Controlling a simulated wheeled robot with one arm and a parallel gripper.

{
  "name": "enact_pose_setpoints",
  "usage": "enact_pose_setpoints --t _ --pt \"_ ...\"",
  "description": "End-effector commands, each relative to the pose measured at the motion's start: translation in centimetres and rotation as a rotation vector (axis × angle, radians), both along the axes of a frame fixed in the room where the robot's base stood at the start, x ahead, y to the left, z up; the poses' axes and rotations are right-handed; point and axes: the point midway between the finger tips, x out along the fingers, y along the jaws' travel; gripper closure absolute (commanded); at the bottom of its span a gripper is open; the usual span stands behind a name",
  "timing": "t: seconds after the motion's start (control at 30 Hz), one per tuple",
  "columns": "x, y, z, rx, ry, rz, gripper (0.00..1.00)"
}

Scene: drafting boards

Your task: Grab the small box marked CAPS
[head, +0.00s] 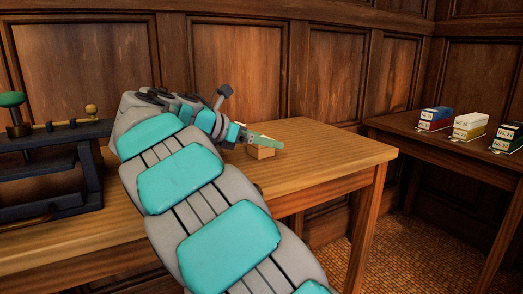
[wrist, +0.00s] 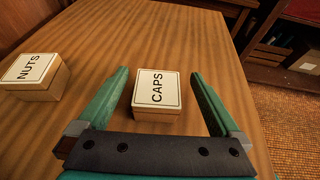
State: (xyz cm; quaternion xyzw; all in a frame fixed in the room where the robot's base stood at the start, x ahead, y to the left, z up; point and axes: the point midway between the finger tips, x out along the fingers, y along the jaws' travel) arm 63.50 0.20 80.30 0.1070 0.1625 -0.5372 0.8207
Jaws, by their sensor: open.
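The small box marked CAPS (wrist: 157,90) sits on the wooden table, with a white label on its top and tan sides. In the wrist view it lies between the two green fingers of my gripper (wrist: 158,95), with a gap on each side. The gripper is open and holds nothing. In the head view my gripper (head: 262,138) is low over the table, and a tan box (head: 262,153) shows partly below its fingers; its label cannot be read there.
A similar box marked NUTS (wrist: 33,76) stands to the left of the CAPS box. A dark frame with a green knob (head: 55,170) stands at the table's left. A second table (head: 440,145) at the right bears several small coloured boxes. The wooden table's (head: 335,155) right end is clear.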

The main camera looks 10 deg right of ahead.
Motion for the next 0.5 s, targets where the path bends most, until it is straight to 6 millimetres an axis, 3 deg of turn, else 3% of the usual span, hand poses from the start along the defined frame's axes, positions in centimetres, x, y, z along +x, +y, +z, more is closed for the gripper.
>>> enact_pose_setpoints --t 0.5 --pt "2.2 -4.4 -2.0 0.001 0.001 -0.001 0.0"
